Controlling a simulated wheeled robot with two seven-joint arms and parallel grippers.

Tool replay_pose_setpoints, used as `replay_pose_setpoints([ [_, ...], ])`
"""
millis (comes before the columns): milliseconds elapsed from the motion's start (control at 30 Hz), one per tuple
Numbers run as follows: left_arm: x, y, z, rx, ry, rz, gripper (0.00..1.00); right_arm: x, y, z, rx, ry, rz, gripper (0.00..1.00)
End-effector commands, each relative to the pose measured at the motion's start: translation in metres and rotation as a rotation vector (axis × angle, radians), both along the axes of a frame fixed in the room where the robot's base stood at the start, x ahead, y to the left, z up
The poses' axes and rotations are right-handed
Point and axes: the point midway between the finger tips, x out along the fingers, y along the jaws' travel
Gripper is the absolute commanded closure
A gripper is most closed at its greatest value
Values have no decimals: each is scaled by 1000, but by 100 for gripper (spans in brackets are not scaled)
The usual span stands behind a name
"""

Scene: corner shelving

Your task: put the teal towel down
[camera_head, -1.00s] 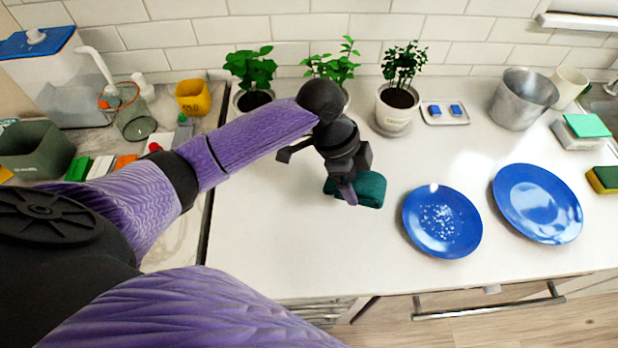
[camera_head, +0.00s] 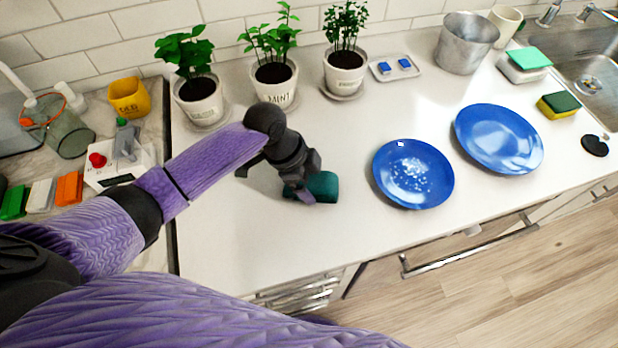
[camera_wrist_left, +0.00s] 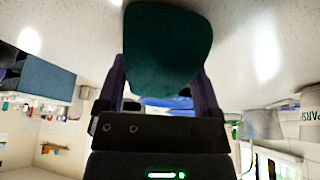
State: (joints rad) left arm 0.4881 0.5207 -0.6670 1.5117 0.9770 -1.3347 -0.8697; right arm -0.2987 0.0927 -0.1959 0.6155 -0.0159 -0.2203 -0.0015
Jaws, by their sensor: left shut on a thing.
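The teal towel (camera_head: 322,186) is a small folded dark teal bundle at the middle of the white counter, left of the blue plates. My left gripper (camera_head: 303,194) is shut on it, with the fingers on its left part in the head view. In the left wrist view the towel (camera_wrist_left: 168,48) sits between the two purple fingers (camera_wrist_left: 160,90) and sticks out past their tips. It is at or just above the counter top; I cannot tell if it touches. My right gripper is not in view.
A blue plate with white crumbs (camera_head: 413,174) lies right of the towel, and a larger blue plate (camera_head: 498,138) lies beyond it. Potted plants, including a mint pot (camera_head: 274,84), stand along the wall. The white counter (camera_head: 235,235) is bare in front of the towel.

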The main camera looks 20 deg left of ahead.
Motion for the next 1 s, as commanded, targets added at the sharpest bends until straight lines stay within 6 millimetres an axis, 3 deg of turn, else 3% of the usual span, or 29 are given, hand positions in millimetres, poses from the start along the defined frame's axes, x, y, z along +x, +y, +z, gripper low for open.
replay_pose_setpoints([
  [67,0,0,-3,0,1,0,63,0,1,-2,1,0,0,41],
  [100,0,0,-3,0,1,0,10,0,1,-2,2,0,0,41],
  [167,0,0,-2,0,0,0,0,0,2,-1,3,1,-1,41],
  [433,0,1,5,0,-1,0,0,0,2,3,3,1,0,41],
  [800,-7,37,94,2,-2,-1,0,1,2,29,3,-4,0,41],
  [1000,-9,45,112,0,1,-1,0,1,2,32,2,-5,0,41],
])
